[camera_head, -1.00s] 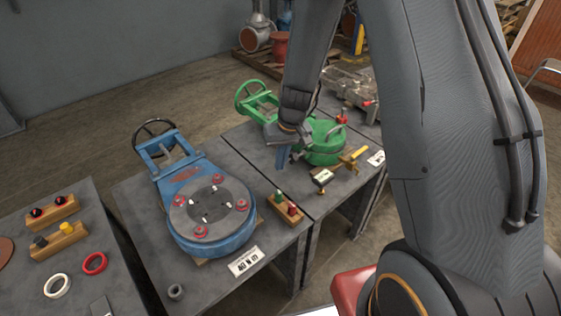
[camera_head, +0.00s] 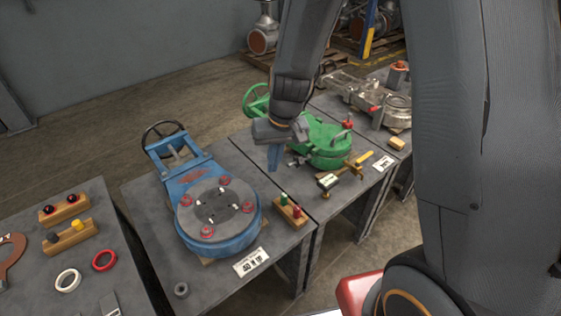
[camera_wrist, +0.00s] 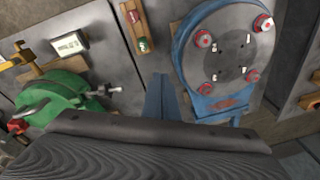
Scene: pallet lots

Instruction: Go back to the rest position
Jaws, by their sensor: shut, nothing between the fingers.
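My gripper (camera_head: 274,157) hangs above the tables, between the blue valve and the green valve in the head view. Its blue fingers are together and hold nothing. In the wrist view the fingers (camera_wrist: 160,98) point down over the gap beside the blue valve. The blue valve (camera_head: 218,246) lies on the middle table with red rings and small pieces on its grey disc; it also shows in the wrist view (camera_wrist: 192,60). The green valve (camera_head: 322,146) stands behind and to the right, partly hidden by my arm.
A wooden block with green and red knobs (camera_head: 291,212) lies beside the blue valve. A label card (camera_head: 251,262) sits at the front edge. The left table (camera_head: 45,290) holds rings (camera_head: 104,260) and wooden blocks (camera_head: 70,237). A grey metal valve (camera_head: 390,108) stands at the far right. Floor is open behind.

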